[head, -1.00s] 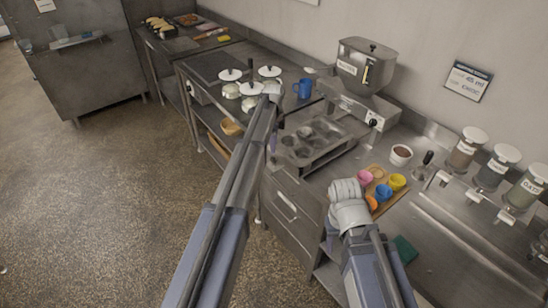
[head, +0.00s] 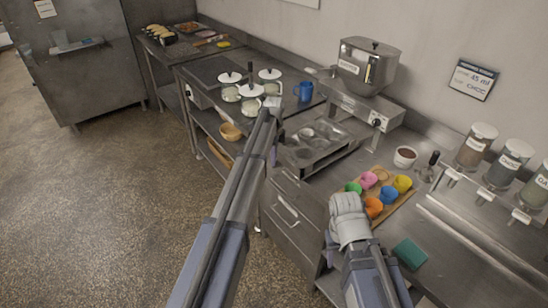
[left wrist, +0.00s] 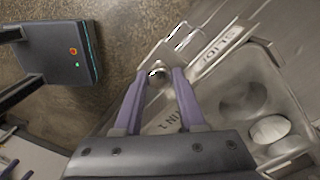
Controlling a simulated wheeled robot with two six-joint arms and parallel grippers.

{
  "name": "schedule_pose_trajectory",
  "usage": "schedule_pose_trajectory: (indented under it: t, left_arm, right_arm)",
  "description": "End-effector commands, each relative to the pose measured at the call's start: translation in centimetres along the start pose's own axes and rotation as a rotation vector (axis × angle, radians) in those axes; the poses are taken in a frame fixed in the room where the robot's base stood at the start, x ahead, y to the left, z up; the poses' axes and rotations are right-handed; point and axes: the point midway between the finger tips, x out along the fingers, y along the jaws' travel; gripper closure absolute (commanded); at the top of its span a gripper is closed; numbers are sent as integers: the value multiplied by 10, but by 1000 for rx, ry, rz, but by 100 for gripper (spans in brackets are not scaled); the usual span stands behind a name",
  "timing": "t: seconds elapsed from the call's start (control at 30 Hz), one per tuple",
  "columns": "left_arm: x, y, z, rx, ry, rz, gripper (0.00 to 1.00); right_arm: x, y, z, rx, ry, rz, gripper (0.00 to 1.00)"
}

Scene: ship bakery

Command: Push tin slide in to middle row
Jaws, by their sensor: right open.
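The grey muffin tin (head: 338,137) sits on the metal slide in front of the hopper (head: 370,66), partly under it. The tin (left wrist: 285,90) and the lettered slide edge (left wrist: 222,58) lie right of the fingers. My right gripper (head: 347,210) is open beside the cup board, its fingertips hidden.
A wooden board (head: 400,199) with several coloured cups lies right of the tin. A brown-filled bowl (head: 405,157), a green sponge (head: 410,253) and labelled jars (head: 478,147) are further right. White-lidded pots (head: 251,91) and a blue mug (head: 303,90) stand behind my left arm.

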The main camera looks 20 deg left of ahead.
Motion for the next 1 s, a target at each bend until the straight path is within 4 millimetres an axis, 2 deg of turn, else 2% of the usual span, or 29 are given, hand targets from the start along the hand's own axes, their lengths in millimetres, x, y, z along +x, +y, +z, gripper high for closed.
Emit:
schedule_pose_trajectory:
  t: [0.07,0.3,1.0]
  left_arm:
    - [0,0,0,0,0,0,73]
    - [0,0,0,0,0,0,100]
    - [0,0,0,0,0,1,100]
  right_arm:
    - [0,0,0,0,0,0,50]
    - [0,0,0,0,0,0,50]
    - [0,0,0,0,0,0,50]
